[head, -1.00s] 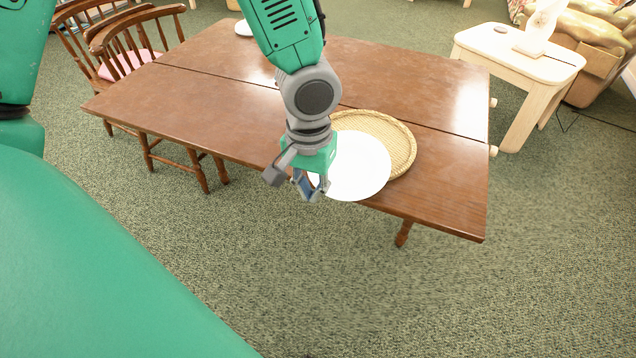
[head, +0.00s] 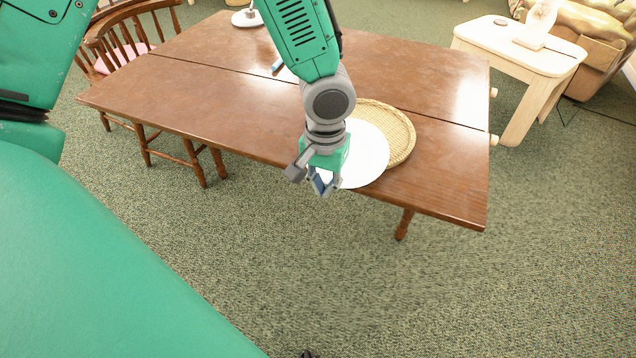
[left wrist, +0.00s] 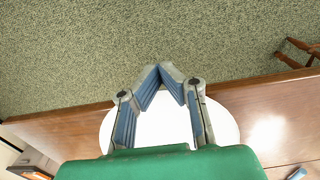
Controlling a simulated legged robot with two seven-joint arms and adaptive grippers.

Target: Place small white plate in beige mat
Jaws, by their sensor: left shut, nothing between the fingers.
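The round white plate (head: 368,152) lies partly over the round beige woven mat (head: 403,135) at the table's front edge. The mat's back and right rim shows past the plate. My left gripper (head: 324,192) is shut and empty at the plate's front left side, and it hides part of the plate. In the left wrist view, the tips of my left gripper (left wrist: 166,68) meet beyond the table edge, above the carpet. The plate (left wrist: 165,125) shows below and between the fingers. I cannot tell whether the fingers touch it. My right gripper is not in view.
The brown wooden table (head: 230,95) has clear room left of the mat. A white round item (head: 246,19) stands at its back edge. Wooden chairs (head: 130,30) are at the left, and a pale side table (head: 535,58) is at the back right. Green carpet lies in front.

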